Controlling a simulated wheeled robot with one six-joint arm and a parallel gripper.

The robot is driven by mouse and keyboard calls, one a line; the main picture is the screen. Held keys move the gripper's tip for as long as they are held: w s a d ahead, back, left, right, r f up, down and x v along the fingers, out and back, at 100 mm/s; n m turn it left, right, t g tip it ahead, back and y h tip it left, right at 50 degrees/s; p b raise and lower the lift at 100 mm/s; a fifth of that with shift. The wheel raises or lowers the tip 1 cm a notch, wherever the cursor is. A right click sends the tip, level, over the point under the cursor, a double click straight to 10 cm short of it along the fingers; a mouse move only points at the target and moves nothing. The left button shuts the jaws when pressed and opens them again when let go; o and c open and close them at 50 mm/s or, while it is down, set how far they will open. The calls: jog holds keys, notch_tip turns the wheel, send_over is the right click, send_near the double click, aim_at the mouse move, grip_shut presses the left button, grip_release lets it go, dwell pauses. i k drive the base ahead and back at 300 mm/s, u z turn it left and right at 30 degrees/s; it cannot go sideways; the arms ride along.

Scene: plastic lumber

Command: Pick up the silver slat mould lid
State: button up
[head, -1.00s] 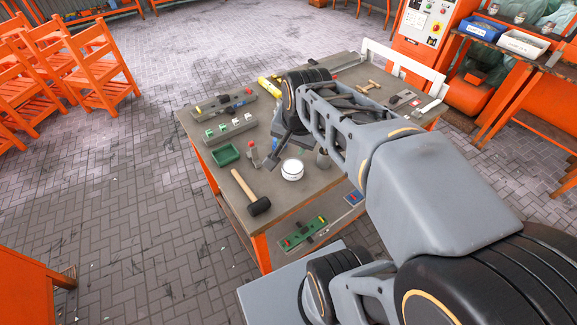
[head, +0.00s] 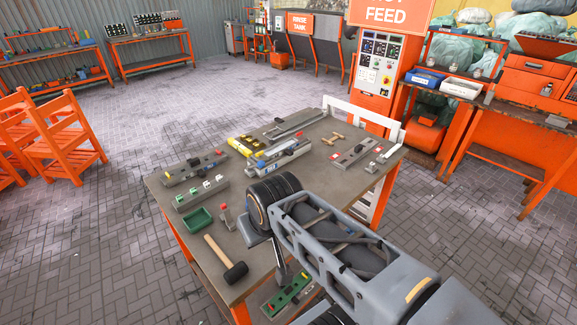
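Several long grey and silver slat moulds lie on the workbench (head: 165,192) in the head view. A silver mould (head: 278,157) with a dark handle on top lies at the middle, just beyond my wrist. A long, flat silver piece (head: 297,124) with a dark part on it lies at the back edge. Another silver mould (head: 357,152) with a red end lies at the right. I cannot tell for sure which of these pieces is the lid. My gripper (head: 280,268) is mostly hidden below my wrist at the front of the bench, apart from these moulds; its fingers do not show clearly.
A yellow tube (head: 241,147) and a small wooden tool (head: 333,139) lie farther back. A green mould (head: 287,295) lies on the lower shelf.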

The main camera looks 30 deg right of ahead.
aim_at(358, 150)
jog(key=z, duration=1.6)
